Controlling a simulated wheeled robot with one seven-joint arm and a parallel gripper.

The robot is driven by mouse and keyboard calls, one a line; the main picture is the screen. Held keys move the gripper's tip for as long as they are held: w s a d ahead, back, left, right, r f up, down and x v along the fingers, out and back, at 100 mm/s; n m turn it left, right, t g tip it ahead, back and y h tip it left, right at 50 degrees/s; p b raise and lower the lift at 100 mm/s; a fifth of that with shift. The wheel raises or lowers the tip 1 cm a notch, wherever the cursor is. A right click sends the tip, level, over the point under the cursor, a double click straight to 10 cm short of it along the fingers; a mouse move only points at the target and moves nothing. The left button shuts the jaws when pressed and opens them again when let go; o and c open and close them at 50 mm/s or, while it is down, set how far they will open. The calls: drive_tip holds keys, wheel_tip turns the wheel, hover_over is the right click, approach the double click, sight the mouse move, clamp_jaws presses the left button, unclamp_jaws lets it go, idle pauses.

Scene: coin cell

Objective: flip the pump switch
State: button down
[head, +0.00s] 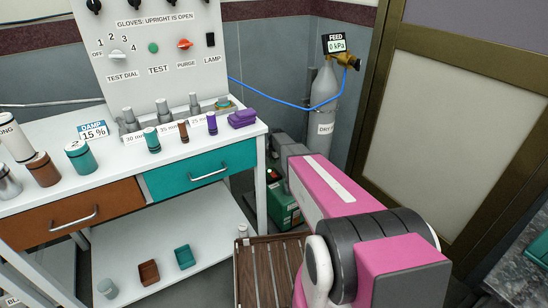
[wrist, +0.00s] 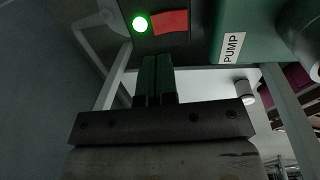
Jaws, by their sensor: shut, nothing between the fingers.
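The pump is a green box (wrist: 262,22) with a white PUMP label (wrist: 232,47), at the top of the wrist view. My gripper is hidden in the head view.
A slatted wooden rack (head: 268,262) stands close to the pump, right of the white bench (head: 110,170). A gas cylinder (head: 325,100) with a FEED gauge reading 0 kPa (head: 336,45) stands in the corner behind. A framed door (head: 470,90) is at the right.

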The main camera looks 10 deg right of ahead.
sight(274, 174)
drive_tip(key=f, duration=0.5)
drive_tip(key=w+f, duration=0.1)
drive_tip(key=f, duration=0.2)
drive_tip(key=shift+a, duration=0.2)
drive_tip(key=shift+w+f, duration=0.1)
drive_tip(key=shift+f, duration=0.15)
drive_tip(key=shift+r, duration=0.1)
drive_tip(key=shift+s+d+r, duration=0.1)
drive_tip(key=shift+s+d, duration=0.05)
drive_tip(key=shift+s, duration=0.3)
drive_tip(key=shift+s+d+r, duration=0.1)
drive_tip(key=shift+s, duration=0.3)
drive_tip(key=shift+r, duration=0.1)
